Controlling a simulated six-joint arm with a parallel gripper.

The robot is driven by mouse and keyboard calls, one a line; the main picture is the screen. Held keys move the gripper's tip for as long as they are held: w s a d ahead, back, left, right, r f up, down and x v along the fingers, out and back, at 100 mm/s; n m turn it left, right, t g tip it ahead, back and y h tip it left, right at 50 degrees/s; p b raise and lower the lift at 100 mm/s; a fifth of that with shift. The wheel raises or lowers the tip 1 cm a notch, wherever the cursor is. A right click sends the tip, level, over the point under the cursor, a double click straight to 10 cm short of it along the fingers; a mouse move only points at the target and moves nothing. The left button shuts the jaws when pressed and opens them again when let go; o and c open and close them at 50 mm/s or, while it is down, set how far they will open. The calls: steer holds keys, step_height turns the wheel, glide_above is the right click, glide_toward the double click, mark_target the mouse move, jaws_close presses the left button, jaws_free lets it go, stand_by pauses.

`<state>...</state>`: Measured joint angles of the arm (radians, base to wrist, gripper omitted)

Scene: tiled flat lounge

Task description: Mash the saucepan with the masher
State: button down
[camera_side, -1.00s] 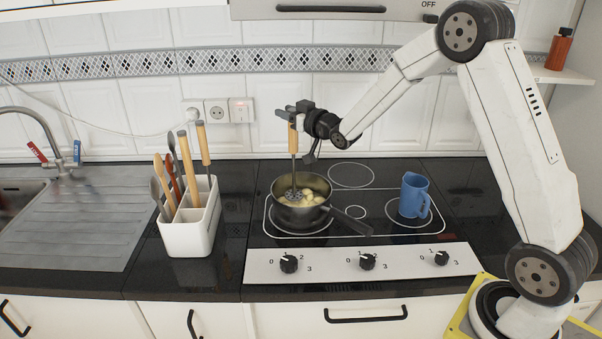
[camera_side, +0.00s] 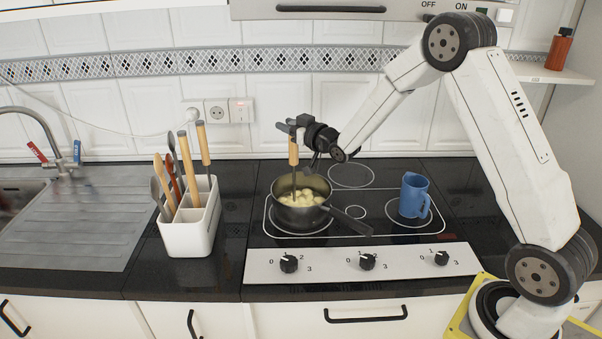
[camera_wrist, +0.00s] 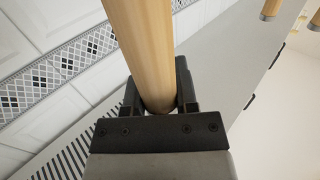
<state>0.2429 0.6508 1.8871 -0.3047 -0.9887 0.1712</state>
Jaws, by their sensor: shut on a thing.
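The saucepan (camera_side: 302,217) is dark metal and stands upright on the left part of the hob, its handle pointing to the lower right. Pale yellow chunks (camera_side: 311,197) lie in it. The masher (camera_side: 294,152) has a wooden handle and a thin metal shaft and stands nearly upright over the pan. Its lower end is inside the pan, and its head is hidden, apparently among the chunks. My gripper (camera_side: 290,128) is shut on the wooden handle above the pan. In the wrist view the masher's handle (camera_wrist: 145,50) sits between the fingers.
A blue jug (camera_side: 414,196) stands to the right on the black hob (camera_side: 349,232). A white holder (camera_side: 191,234) with several wooden-handled utensils stands to the left. The sink and tap (camera_side: 40,124) are farther left. The tiled wall is close behind.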

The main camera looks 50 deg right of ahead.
steer(key=shift+r, duration=0.1)
steer(key=shift+r, duration=1.7)
steer(key=shift+s, duration=0.1)
steer(key=s, duration=0.2)
steer(key=s+a, duration=0.1)
steer(key=s, duration=0.1)
steer(key=shift+s, duration=0.15)
steer(key=shift+f, duration=0.15)
steer(key=shift+f, duration=1.6)
